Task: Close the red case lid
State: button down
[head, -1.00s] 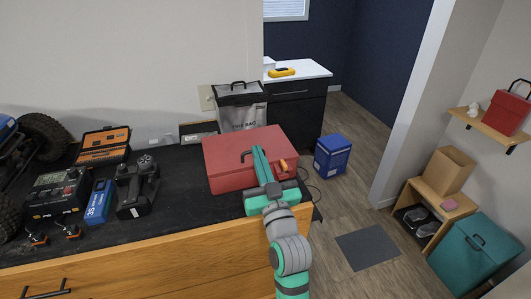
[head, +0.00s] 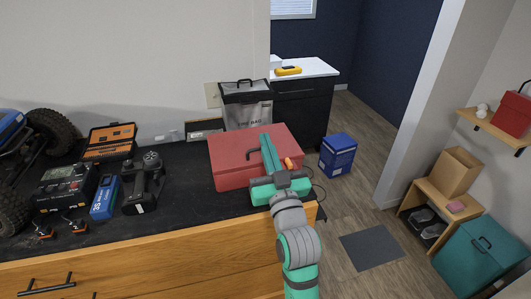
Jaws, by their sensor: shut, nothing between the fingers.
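The red case (head: 228,160) lies on the black counter top, near its right end. Its lid looks down flat on the base, with no gap visible from here. A dark handle shows on top and an orange piece (head: 290,163) shows beside my gripper. My green gripper (head: 265,138) is shut and empty. Its fingers reach across the top of the lid, pointing to the far side. I cannot tell whether they touch the lid. The gripper body hides part of the case's front right side.
A grey bag (head: 247,105) stands behind the case. A black controller (head: 143,185), a blue battery (head: 105,197), a charger (head: 65,188) and an open orange tool case (head: 110,142) lie to the left. A blue box (head: 338,153) is on the floor to the right.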

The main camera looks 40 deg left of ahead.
jog(key=f+v, duration=0.2)
jog(key=v, duration=0.7)
jog(key=shift+s, duration=0.15)
jog(key=shift+f, duration=0.1)
